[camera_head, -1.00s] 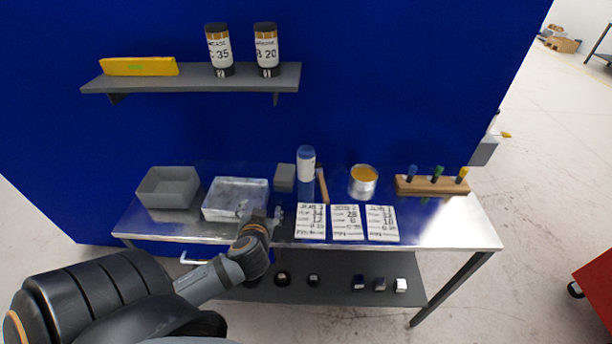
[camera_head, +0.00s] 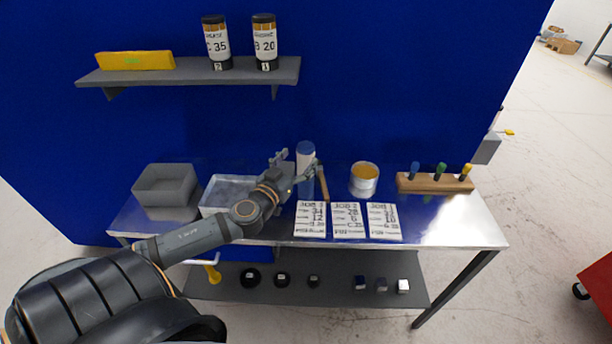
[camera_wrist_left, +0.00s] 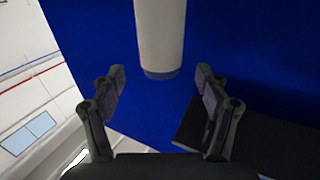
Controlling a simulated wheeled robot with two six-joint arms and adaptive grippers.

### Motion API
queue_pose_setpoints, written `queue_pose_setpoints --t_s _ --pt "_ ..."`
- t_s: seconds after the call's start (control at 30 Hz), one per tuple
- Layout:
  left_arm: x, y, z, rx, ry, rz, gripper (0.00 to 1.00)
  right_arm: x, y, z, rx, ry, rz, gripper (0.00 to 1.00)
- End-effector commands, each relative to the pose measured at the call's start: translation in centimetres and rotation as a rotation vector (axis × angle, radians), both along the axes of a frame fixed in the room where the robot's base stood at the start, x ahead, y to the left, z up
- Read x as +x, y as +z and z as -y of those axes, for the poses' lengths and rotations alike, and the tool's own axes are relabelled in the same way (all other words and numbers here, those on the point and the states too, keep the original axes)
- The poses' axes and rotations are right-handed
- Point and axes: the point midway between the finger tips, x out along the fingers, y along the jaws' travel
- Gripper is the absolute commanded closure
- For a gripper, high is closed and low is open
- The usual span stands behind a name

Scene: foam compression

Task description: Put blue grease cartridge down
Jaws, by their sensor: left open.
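The grease cartridge (camera_head: 306,158) is a white tube with a blue cap, upright at the back of the metal table (camera_head: 440,222). In the left wrist view the white tube (camera_wrist_left: 160,38) shows at the top, just beyond the fingertips and between their lines, with clear gaps to both. My left gripper (camera_head: 300,165) is open at the cartridge, its fingers partly covering it in the head view. The open fingers (camera_wrist_left: 162,85) also show in the left wrist view, with nothing between them. My right gripper is out of view.
A hammer (camera_head: 323,184) lies close right of the cartridge. An open tin (camera_head: 364,180), label cards (camera_head: 346,220) and a wooden rack (camera_head: 436,183) are further right. A grey bin (camera_head: 165,186) and a pale tray (camera_head: 216,192) are left. The blue wall (camera_head: 380,90) rises behind.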

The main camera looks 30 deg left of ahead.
Motion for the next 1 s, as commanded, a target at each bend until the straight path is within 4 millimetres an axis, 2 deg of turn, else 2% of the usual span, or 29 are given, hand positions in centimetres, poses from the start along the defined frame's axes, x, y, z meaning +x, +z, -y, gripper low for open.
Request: queue_pose_setpoints --t_s 0.17,0.27,0.5,0.77,0.87,1.0 --pt "0.5 0.1 -0.1 -0.001 0.000 0.001 0.25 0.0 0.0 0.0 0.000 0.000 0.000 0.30" --pt "1.8 0.2 -0.3 -0.007 0.002 0.006 0.25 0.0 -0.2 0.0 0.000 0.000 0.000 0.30" --pt "4.9 0.5 -0.7 -0.005 0.002 0.001 0.25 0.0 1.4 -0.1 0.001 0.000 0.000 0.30" --pt "5.3 0.2 -0.6 0.001 -0.002 -0.001 0.25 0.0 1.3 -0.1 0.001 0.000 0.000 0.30" --pt "5.3 0.1 -0.6 0.001 -0.002 -0.001 0.34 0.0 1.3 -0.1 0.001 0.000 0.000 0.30" --pt "5.3 0.1 -0.6 0.001 -0.001 -0.001 0.53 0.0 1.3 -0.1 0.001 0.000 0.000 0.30"
